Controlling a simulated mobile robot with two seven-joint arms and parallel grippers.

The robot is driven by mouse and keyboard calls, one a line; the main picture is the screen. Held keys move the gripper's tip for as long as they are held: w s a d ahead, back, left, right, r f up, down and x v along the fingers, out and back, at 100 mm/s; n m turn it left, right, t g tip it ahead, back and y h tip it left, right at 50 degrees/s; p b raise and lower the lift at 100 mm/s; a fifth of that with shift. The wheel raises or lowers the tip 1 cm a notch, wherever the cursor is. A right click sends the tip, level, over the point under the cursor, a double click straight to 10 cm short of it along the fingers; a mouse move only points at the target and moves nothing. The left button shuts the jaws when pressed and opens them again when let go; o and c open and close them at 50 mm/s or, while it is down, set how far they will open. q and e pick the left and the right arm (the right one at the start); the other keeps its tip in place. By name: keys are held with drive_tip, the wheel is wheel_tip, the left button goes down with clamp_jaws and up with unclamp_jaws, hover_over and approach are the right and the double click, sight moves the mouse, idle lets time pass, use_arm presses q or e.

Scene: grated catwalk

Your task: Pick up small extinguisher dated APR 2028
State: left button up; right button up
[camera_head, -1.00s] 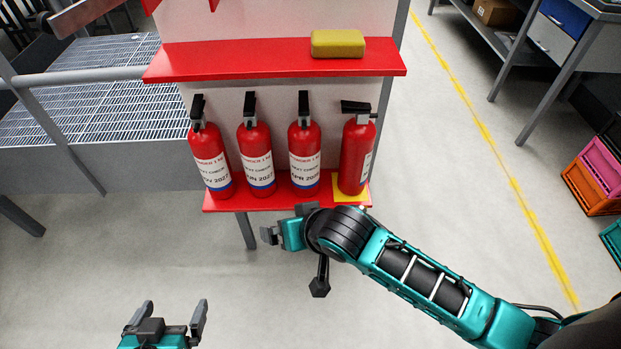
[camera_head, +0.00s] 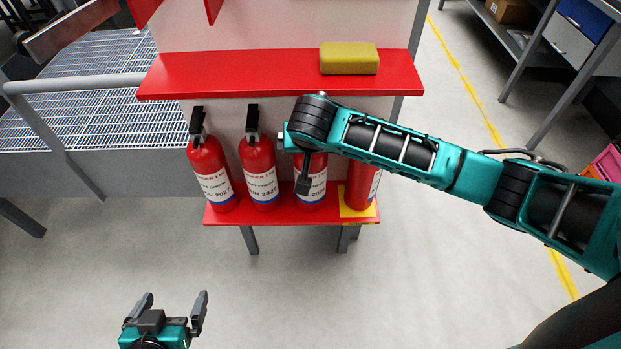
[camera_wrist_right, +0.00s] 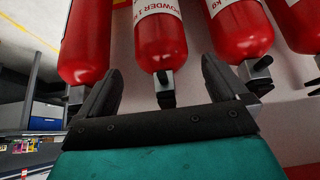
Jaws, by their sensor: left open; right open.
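Several small red extinguishers stand upright in a row on the low red shelf. The third from the left (camera_head: 318,183) is partly behind my right wrist, which hides its head and most of its date; its label looked like APR in the earlier head view. The two left ones (camera_head: 212,180) (camera_head: 260,178) have labels ending in 2027 or similar. My right gripper (camera_wrist_right: 162,70) is open; in the inverted right wrist view the third extinguisher (camera_wrist_right: 160,45) and its black handle lie between and beyond the fingers. My left gripper (camera_head: 174,298) is open and empty, low in front.
The rightmost extinguisher (camera_head: 360,190) stands on a yellow pad (camera_head: 357,211), label turned aside. An upper red shelf (camera_head: 230,75) with a yellow block (camera_head: 349,58) overhangs the row. A grating (camera_head: 95,90) and rail lie left; open floor is in front.

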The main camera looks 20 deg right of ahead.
drive_tip(key=shift+w+d, duration=0.25)
drive_tip(key=shift+w, duration=0.7)
drive_tip(key=b+x, duration=0.1)
drive_tip(key=x, duration=0.4)
drive_tip(key=shift+w, duration=0.25)
drive_tip(key=shift+d, duration=0.1)
drive_tip(key=c, duration=1.8)
drive_tip(key=shift+w+r, duration=0.15)
drive_tip(key=shift+r, duration=0.1)
clamp_jaws()
drive_tip(key=shift+r, duration=0.1)
